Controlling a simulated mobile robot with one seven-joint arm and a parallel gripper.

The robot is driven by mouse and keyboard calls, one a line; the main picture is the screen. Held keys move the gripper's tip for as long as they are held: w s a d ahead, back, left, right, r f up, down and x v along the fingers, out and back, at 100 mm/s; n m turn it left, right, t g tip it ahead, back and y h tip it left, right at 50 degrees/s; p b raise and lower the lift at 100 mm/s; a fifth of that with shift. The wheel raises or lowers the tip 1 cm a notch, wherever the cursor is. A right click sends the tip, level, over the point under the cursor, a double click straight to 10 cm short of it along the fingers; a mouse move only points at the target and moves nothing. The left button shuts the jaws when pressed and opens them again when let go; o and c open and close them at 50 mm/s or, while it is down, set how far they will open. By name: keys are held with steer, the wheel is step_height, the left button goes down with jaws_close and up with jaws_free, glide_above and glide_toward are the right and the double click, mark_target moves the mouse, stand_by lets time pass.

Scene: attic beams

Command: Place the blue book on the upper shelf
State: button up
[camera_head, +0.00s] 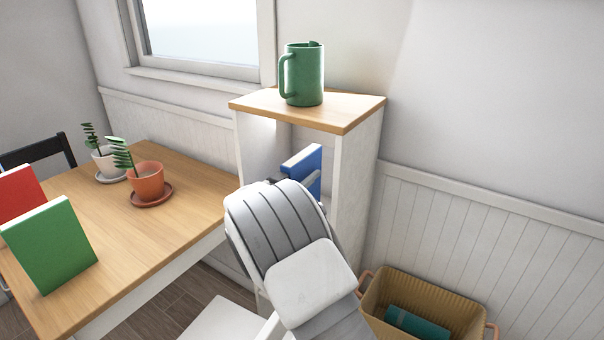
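The blue book (309,162) stands upright in the opening of the white shelf unit (358,165), below its wooden top (345,112). Its lower part is hidden behind my grey and white arm. My arm reaches toward this opening. My gripper is hidden behind the arm, so I cannot see its fingers or whether they touch the book. The surface under the book is also hidden.
A green mug (304,75) stands on the unit's top. The wooden table (190,185) at left holds two potted plants (146,182), a red book (18,195) and a green book (50,245). A yellow basket (455,312) with a teal item stands at lower right.

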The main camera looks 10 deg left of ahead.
steer(key=shift+r, duration=0.25)
steer(key=p+v, duration=0.1)
steer(key=v, duration=1.1)
steer(key=shift+p, duration=0.3)
steer(key=shift+f, duration=0.1)
